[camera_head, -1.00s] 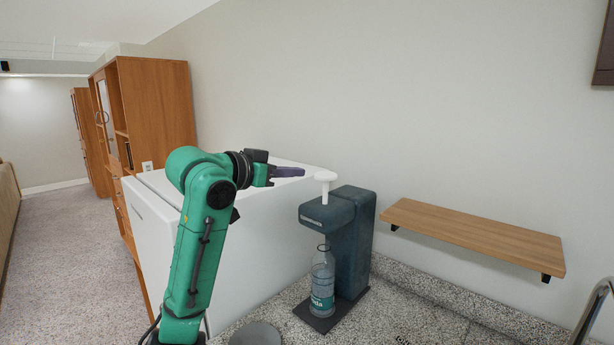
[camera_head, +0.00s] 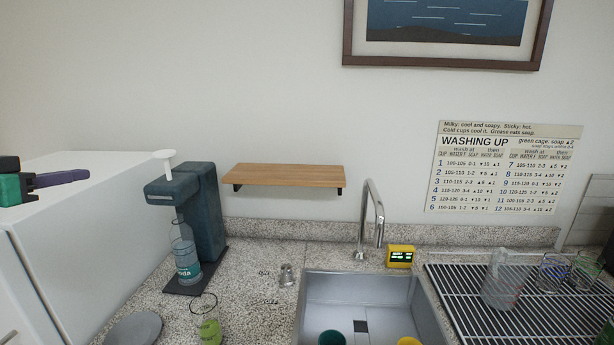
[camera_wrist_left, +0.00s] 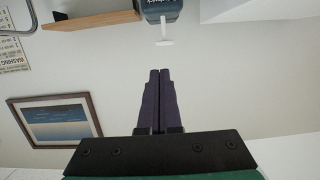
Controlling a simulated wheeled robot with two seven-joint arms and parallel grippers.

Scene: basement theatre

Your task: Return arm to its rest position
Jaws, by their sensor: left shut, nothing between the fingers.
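My left gripper (camera_head: 62,178) shows at the left edge of the head view, over the white box-shaped appliance. Its purple fingers point right, toward the dark dispenser (camera_head: 208,205) but apart from it. In the left wrist view the two fingers (camera_wrist_left: 160,95) lie together, shut, with nothing between them. The dispenser has a white pump top (camera_head: 168,163), and a clear bottle (camera_head: 186,255) stands under its spout. Most of my left arm is outside the head view. My right gripper is not in view.
The white appliance (camera_head: 85,225) stands left of the dispenser. A wooden shelf (camera_head: 284,175) hangs on the wall. A tall faucet (camera_head: 373,215) rises behind the sink (camera_head: 358,288). A glass (camera_head: 208,325) stands on the counter. A rack (camera_head: 470,315) with glassware is at right.

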